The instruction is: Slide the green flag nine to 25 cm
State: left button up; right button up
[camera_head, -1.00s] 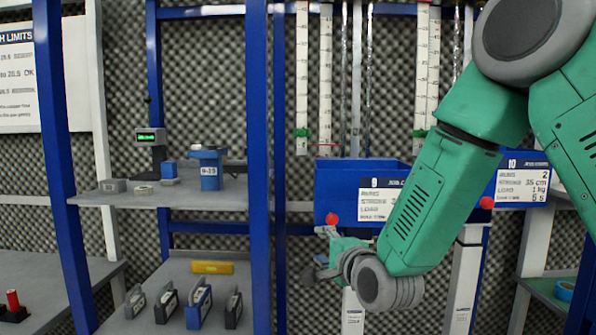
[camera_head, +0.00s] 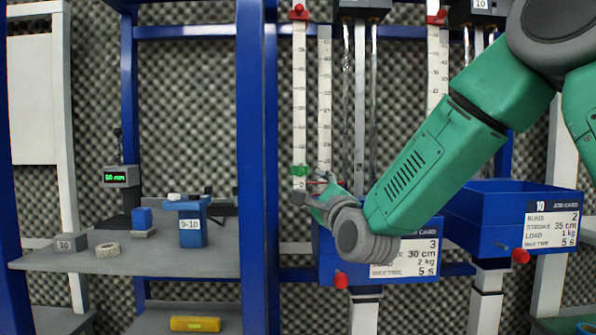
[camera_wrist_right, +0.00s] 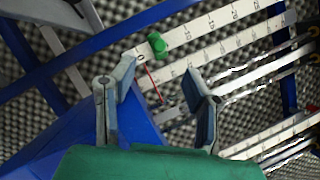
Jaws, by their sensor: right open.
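The green flag (camera_head: 300,170) of station nine sits on the left white scale (camera_head: 299,110), just above the 0 mark. It also shows in the right wrist view (camera_wrist_right: 158,44), beyond the fingertips. My right gripper (camera_head: 314,190) is just below and right of the flag in the head view, partly hidden by its own wrist. In the right wrist view my right gripper (camera_wrist_right: 160,78) has its two fingers wide apart, with nothing held between them. A thin red pointer (camera_wrist_right: 154,82) shows between the fingers. My left gripper is not in view.
Blue bin nine (camera_head: 425,228) with its job card is below my right wrist. Blue bin 10 (camera_head: 490,210) stands to the right. A blue upright post (camera_head: 255,150) is left of the scale. A grey shelf (camera_head: 140,262) with small items is farther left.

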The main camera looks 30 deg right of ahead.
aim_at(297, 173)
jog(key=x, duration=0.4)
jog(key=p+x, duration=0.1)
jog(key=x, duration=0.1)
jog(key=shift+w+a, duration=0.2)
jog(key=shift+w, duration=0.1)
jog(key=w+d, duration=0.1)
jog(key=w+d+p, duration=0.1)
jog(key=w, duration=0.1)
jog(key=shift+w+d+r, duration=0.1)
jog(key=shift+d+r, duration=0.05)
jog(key=shift+r, duration=0.1)
jog(key=shift+w+d, duration=0.25)
jog(key=shift+w, duration=0.25)
jog(key=shift+a+r, duration=0.2)
jog(key=shift+a, duration=0.55)
grip_shut()
